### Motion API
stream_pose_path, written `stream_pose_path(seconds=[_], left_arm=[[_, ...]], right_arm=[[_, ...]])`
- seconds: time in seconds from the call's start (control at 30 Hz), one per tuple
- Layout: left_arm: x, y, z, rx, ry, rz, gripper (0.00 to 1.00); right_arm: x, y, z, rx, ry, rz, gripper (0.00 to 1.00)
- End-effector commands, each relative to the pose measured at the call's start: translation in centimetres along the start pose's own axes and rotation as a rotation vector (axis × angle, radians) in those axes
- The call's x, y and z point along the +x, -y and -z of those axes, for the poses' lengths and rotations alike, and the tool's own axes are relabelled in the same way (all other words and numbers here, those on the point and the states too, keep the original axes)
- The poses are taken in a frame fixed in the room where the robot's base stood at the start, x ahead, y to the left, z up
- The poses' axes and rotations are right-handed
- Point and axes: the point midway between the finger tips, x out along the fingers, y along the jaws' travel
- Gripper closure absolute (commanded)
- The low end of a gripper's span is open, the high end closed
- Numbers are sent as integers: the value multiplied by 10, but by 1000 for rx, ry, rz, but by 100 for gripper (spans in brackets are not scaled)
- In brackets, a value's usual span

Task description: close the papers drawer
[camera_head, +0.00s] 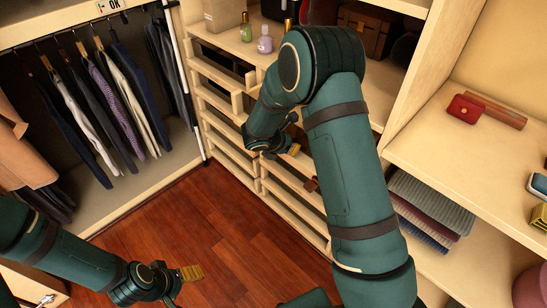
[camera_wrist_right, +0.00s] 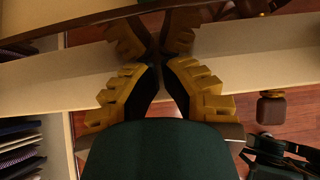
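The drawer unit (camera_head: 262,180) stands in the middle of the head view, with two columns of light wooden drawers. A drawer (camera_head: 238,98) high in its left column looks pulled out, with a dark inside. I cannot read which drawer is for papers. My right arm crosses in front and hides part of the unit. My right gripper (camera_head: 292,149) is close to the drawer fronts. In the right wrist view, its yellow-padded fingers (camera_wrist_right: 158,72) converge in front of a pale board (camera_wrist_right: 55,85), with nothing seen between them. My left gripper (camera_head: 190,273) is low over the floor, away from the drawers.
Bottles (camera_head: 265,42) and a brown case (camera_head: 367,32) stand on the unit's top. Clothes (camera_head: 115,95) hang at left. A shelf at right holds a red purse (camera_head: 465,108), above folded textiles (camera_head: 425,210). The wooden floor (camera_head: 215,235) before the drawers is clear.

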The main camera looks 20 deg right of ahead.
Motion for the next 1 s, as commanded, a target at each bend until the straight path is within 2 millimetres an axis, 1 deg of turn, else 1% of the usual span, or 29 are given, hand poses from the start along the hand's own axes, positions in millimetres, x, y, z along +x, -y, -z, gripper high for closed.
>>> stream_pose_path(seconds=[0.03, 0.2, 0.3, 0.43, 0.6, 0.7, 1.0], left_arm=[[-1, 0, 0, 0, 0, 0, 28], [-3, -1, 0, 0, 1, 0, 28], [-5, -2, 0, 0, 2, 0, 28], [-7, -3, -1, -1, 3, 0, 28], [-9, -3, -1, -1, 4, 0, 28], [-9, -3, -1, -1, 5, 0, 28], [-9, -3, -1, -1, 5, 0, 28]], right_arm=[[11, 1, -12, 4, 3, 3, 100], [40, 1, -41, 3, 2, 3, 100], [54, 1, -55, 2, 2, 3, 100], [68, 0, -69, 2, 2, 2, 100], [80, 0, -81, 1, 1, 2, 100], [83, 0, -84, 0, 1, 1, 100], [86, 0, -86, 1, 3, 0, 100]])
